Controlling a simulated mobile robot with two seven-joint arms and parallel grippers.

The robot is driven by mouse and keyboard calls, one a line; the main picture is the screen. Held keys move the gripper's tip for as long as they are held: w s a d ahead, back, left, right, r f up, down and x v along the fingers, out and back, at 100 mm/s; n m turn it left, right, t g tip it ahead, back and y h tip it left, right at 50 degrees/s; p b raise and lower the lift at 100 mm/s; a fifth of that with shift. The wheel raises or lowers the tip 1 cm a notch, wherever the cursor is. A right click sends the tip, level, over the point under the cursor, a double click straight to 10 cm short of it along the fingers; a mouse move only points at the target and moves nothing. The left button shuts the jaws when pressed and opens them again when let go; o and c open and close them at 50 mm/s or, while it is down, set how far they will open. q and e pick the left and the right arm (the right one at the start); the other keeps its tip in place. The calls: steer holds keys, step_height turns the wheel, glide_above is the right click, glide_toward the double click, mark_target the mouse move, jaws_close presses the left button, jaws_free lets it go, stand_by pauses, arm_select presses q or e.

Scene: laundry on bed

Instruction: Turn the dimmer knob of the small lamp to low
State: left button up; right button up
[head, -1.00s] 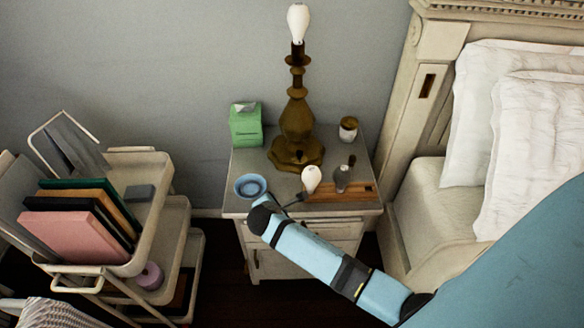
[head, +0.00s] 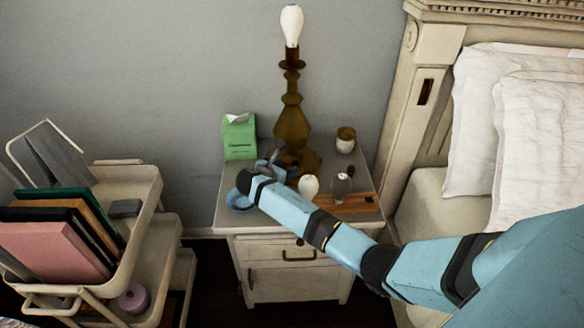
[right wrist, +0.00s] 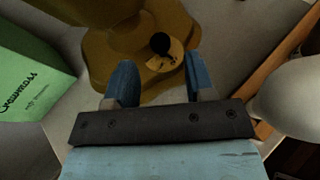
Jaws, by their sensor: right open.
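The brass lamp (head: 291,125) with a bare white bulb stands upright at the back of the nightstand. In the right wrist view, a round black knob (right wrist: 160,43) sits on a small gold dial plate on the lamp's foot (right wrist: 112,58). My right gripper (head: 270,158) is at the front left of the lamp's foot. In the right wrist view, its two blue fingers (right wrist: 161,75) are apart with nothing between them. The knob lies ahead, roughly in line with the gap. In the head view my gripper and arm hide the knob. My left gripper is not in view.
On the nightstand (head: 227,215) are a green box (head: 240,138), a cup (head: 346,140), a blue bowl (head: 236,203) partly behind my arm, and a wooden board (head: 358,205) with a white bulb (head: 308,187) and a darker bulb-shaped item (head: 342,184) close to my arm.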

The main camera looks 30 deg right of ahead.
mark_target(294, 164)
steer(key=x, duration=0.2)
steer(key=shift+w+d+f, duration=0.1)
steer(key=shift+d+f, duration=0.05)
steer(key=shift+d, duration=0.25)
steer(key=shift+w+d+f, duration=0.2)
steer(key=shift+d, duration=0.35)
steer(key=c, duration=0.9)
